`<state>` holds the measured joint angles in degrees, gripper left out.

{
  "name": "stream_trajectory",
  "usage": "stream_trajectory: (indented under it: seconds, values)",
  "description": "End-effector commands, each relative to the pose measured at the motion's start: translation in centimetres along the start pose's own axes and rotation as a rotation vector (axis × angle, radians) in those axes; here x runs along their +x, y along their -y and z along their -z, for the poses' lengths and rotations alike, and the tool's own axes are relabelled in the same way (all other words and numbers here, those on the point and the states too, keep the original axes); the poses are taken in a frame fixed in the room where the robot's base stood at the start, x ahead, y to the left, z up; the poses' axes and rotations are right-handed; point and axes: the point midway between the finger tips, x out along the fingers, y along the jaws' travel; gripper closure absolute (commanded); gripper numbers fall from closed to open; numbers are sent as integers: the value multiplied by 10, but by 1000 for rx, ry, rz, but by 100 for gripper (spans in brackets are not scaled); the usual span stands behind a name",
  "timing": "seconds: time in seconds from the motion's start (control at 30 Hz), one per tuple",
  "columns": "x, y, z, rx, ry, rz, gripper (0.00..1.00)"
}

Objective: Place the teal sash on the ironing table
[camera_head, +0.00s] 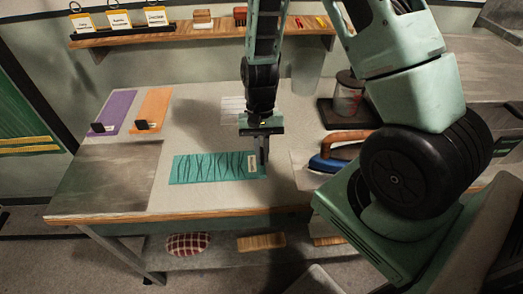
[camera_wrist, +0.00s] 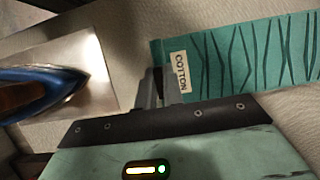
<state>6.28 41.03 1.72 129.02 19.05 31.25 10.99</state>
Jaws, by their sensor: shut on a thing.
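The teal sash (camera_head: 213,167) is a flat strip with dark wavy lines and lies along the front part of the pale table top (camera_head: 195,130), apparently the ironing table. My gripper (camera_head: 263,158) points down at the sash's right end and is shut on its edge. In the wrist view the fingers (camera_wrist: 154,88) are beside a white "COTTON" label on the sash (camera_wrist: 245,58). Whether the held end is raised a little off the cloth cannot be told. The far fingertip is partly hidden.
A blue iron (camera_head: 328,163) stands on a metal plate right of my gripper. A jar (camera_head: 346,95) stands on a dark tray behind it. Purple (camera_head: 115,111) and orange (camera_head: 153,107) strips lie at the back left. A dark grey panel (camera_head: 105,178) covers the front left.

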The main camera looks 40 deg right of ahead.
Motion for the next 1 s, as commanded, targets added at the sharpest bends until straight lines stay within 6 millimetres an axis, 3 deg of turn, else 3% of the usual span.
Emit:
stream_trajectory:
  seconds: [0.4, 0.43, 0.5, 0.87, 1.0]
  values:
    - [6, 0, 3, 0, -1, 0, 100]
    - [5, 0, 2, 0, -2, 1, 83]
    - [4, 0, 2, 0, -2, 1, 70]
    - [-1, 0, 1, 0, -3, 1, 70]
    - [-20, 1, 3, -2, -8, 3, 70]
